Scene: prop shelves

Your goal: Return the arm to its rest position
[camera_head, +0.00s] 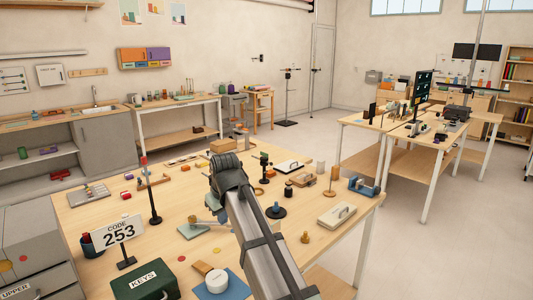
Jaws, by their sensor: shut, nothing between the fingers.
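My arm (256,235) reaches up from the bottom middle over the wooden table (130,240) and bends at a dark elbow joint. My gripper (208,221) is beyond the bend, low over the middle of the table and partly hidden behind the arm. It is shut and appears empty. A flat grey-green plate (194,231) lies just left of it.
A "CODE 253" sign (117,232), a green KEYS box (144,284) and a thin post (153,195) stand left of the arm. A beige case (337,215) and a blue holder (364,187) sit right. A second table (395,150) stands beyond open floor.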

